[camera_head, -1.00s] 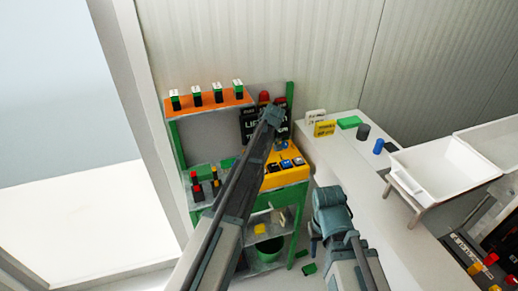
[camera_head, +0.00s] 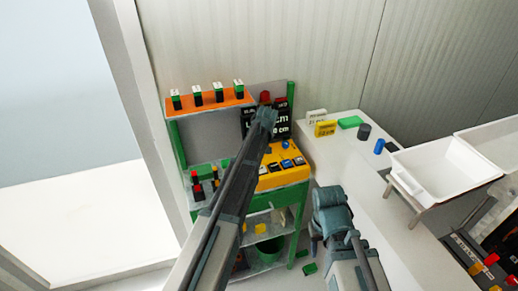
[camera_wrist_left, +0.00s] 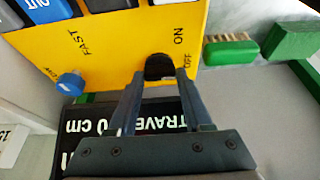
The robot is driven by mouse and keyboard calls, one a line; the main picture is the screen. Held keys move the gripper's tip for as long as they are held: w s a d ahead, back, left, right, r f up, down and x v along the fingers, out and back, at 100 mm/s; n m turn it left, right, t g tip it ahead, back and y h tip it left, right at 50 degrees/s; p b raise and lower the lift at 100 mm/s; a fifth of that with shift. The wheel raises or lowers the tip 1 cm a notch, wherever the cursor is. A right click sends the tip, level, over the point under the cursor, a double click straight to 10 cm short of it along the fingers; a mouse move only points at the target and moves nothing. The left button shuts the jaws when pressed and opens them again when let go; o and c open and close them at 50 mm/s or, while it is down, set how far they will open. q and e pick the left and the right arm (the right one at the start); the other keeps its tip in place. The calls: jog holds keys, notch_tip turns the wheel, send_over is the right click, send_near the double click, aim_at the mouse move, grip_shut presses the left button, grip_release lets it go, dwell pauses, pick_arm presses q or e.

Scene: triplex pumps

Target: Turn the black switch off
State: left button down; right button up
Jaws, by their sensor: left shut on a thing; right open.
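In the left wrist view a black switch (camera_wrist_left: 158,66) stands on a yellow panel (camera_wrist_left: 120,38), near the ON and OFF labels. My left gripper (camera_wrist_left: 157,84) is shut on the switch, one finger on each side of it. In the head view the same yellow panel (camera_head: 284,177) shows on the green stand, and my left arm hides the black switch and the left fingertips. My right gripper (camera_head: 315,238) is open, low beside the white table and far from the panel; its fingers are small and partly hidden by my own arm.
A blue knob (camera_wrist_left: 70,84) sits by the FAST label. A black display board (camera_head: 283,122) stands behind the panel. A white bin (camera_head: 440,170) stands at the right. A green brush (camera_wrist_left: 230,52) lies beside the panel.

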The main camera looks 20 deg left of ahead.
pick_arm(q)
jog(key=c, duration=0.6)
grip_release()
jog(key=shift+r, duration=0.1)
jog(key=p+v, duration=1.2)
jog(key=v, duration=0.1)
jog(key=shift+s+r+p, duration=0.15)
jog(key=shift+r+p, duration=0.15)
jog(key=shift+p, duration=0.05)
